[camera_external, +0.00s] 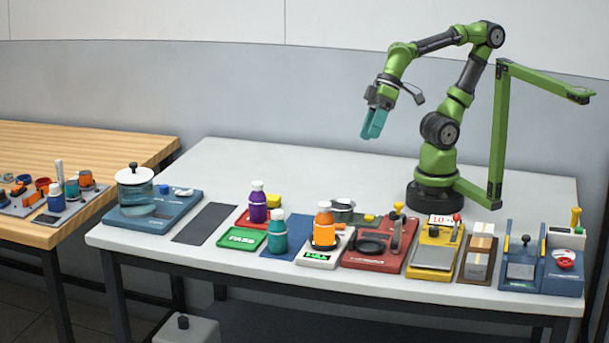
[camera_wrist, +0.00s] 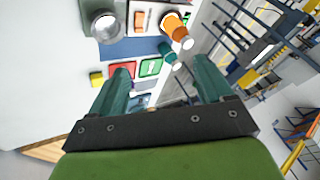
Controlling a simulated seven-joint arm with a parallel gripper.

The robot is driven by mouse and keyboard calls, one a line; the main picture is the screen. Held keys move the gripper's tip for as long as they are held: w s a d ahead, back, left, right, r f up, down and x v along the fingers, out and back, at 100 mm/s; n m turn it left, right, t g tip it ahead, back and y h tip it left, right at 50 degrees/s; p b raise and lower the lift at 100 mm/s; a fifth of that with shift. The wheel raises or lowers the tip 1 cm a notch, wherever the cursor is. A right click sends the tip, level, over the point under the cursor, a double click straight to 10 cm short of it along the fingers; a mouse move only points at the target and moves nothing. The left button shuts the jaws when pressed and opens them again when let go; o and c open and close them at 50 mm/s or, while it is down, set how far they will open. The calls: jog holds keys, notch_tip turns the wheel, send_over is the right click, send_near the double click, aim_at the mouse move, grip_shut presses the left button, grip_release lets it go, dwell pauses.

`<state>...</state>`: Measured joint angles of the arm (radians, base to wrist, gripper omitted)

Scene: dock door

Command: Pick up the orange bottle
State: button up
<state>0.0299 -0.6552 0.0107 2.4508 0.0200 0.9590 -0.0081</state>
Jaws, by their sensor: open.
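The orange bottle (camera_external: 324,228) has a white cap and stands upright on a small white scale (camera_external: 318,257) with a green display, near the front edge of the white table. In the wrist view the orange bottle (camera_wrist: 175,29) shows at the top, beyond my fingertips and right of centre. My gripper (camera_external: 374,122) is raised above the table, behind and to the right of the bottle and well apart from it. In the wrist view my gripper (camera_wrist: 160,82) has its two teal fingers spread apart with nothing between them.
A teal bottle (camera_external: 277,238) and a purple bottle (camera_external: 258,205) stand left of the orange one. A metal pot (camera_external: 342,210) stands close behind it. A red device (camera_external: 372,253) with an upright lever is just right. The table's back left is clear.

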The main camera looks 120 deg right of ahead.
jog(key=w+a+f+m+g+y, duration=0.1)
jog(key=w+f+m+g+y, duration=0.5)
jog(key=w+f+g, duration=0.3)
jog(key=m+t+y, duration=0.3)
jog(key=m+y, duration=0.4)
jog(key=y, duration=0.3)
send_near(329, 223)
jog(key=a, duration=0.4)
jog(key=shift+w+f, duration=0.1)
jog(key=shift+f, duration=0.3)
jog(key=shift+a+r, duration=0.2)
jog(key=shift+a, duration=1.15)
jog(key=shift+a+r, duration=0.2)
jog(key=shift+a, duration=1.2)
jog(key=c, duration=1.3)
jog(key=shift+r, duration=0.1)
